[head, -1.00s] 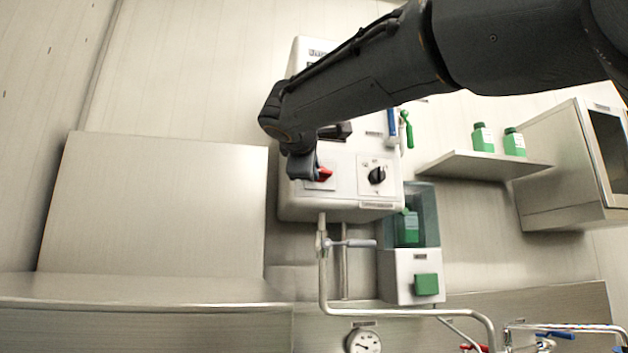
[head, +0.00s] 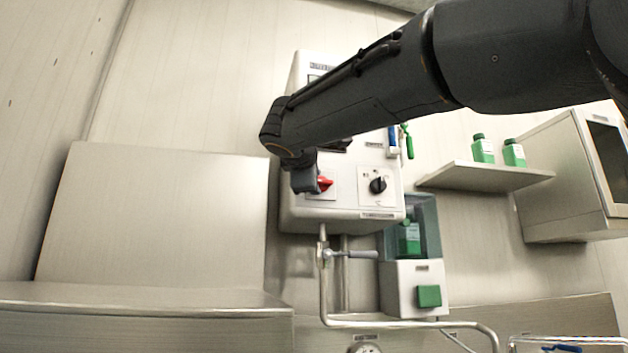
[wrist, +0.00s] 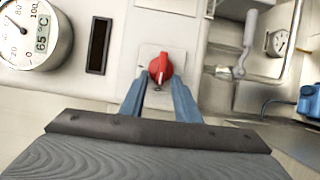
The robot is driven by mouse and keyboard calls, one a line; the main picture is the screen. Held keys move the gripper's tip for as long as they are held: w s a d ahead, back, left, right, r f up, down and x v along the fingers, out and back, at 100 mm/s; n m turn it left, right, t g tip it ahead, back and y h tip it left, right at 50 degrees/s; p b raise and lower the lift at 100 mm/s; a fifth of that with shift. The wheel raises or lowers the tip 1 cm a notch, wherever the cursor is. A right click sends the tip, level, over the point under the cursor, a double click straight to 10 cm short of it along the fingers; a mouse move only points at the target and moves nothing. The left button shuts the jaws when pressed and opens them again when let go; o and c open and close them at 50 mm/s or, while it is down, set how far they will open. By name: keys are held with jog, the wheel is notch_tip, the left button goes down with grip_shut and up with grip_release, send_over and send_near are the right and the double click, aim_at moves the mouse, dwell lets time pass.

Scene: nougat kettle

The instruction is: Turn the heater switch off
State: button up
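A red rotary switch (head: 325,184) sits on a pale square plate at the lower left of the white control box (head: 345,212). A black rotary knob (head: 378,185) is on a second plate to its right. The lettering by both is too small to read. My gripper (head: 312,184) is in front of the red switch and hides the left part of its plate. In the wrist view, the red switch (wrist: 161,68) shows just beyond and between my two blue fingertips. My gripper (wrist: 159,92) is open, with nothing between the fingers, and no contact with the switch is visible.
A dial (wrist: 35,35) reading 65 °C and a dark narrow window (wrist: 99,45) are on the panel. A lever (head: 352,254) on the pipe lies below the box. A unit with a green button (head: 429,296) is at lower right. A shelf (head: 485,176) holds green bottles.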

jog(key=shift+s, duration=0.1)
jog(key=s+b, duration=0.1)
jog(key=s, duration=0.6)
jog(key=shift+s+a+b, duration=0.25)
jog(key=shift+a+b, duration=0.05)
jog(key=shift+a, duration=0.15)
